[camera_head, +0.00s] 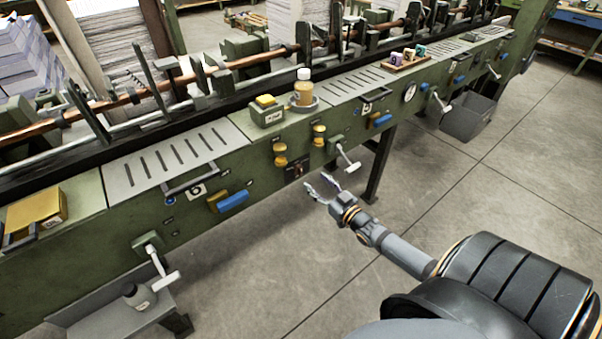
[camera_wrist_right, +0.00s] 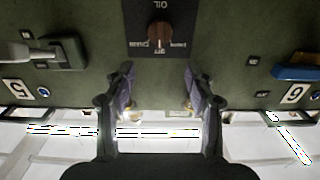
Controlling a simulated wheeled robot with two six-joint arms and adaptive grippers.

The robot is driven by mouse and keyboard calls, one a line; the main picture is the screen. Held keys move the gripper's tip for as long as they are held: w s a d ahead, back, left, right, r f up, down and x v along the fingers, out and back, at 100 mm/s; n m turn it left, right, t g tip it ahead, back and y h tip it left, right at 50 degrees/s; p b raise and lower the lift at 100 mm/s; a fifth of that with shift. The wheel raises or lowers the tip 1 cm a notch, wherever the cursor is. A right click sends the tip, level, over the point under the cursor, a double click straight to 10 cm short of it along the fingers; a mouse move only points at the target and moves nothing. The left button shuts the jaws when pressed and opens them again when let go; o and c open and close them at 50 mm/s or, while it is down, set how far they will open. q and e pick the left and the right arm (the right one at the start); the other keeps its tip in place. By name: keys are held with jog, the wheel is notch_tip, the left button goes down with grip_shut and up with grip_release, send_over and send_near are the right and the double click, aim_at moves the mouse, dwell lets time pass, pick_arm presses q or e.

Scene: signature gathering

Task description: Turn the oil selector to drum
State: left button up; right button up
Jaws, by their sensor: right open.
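The oil selector is a brown-red knob (camera_wrist_right: 159,35) on a black plate (camera_wrist_right: 137,15) in the right wrist view, where the OIL lettering appears upside down. Small labels flank the knob, too small to read surely. The knob's grip appears roughly upright in that view. In the head view the selector (camera_head: 295,169) is small on the green machine front. My right gripper (camera_head: 322,186) is open and empty, just in front of and below the selector. In the wrist view its two fingers (camera_wrist_right: 159,78) are spread, with the knob centred beyond their tips, apart from them. My left gripper is not in view.
A blue handle (camera_head: 233,201) is further left. A bottle (camera_head: 303,88) stands on top of the machine. The floor (camera_head: 440,200) in front is mostly clear.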

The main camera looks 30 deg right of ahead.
aim_at(302, 169)
jog(key=w+b, duration=0.1)
jog(key=w, duration=0.1)
jog(key=w+b, duration=0.1)
jog(key=w, duration=0.1)
jog(key=w+b, duration=0.1)
jog(key=w, duration=0.1)
jog(key=shift+a+f, duration=0.2)
jog(key=shift+f, duration=0.2)
jog(key=shift+w+r, duration=0.15)
jog(key=shift+w, duration=0.75)
jog(key=shift+r, duration=0.1)
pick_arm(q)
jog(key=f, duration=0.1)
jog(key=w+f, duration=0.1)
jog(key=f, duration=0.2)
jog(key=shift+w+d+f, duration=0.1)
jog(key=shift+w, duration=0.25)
pick_arm(e)
jog(key=c, duration=1.1)
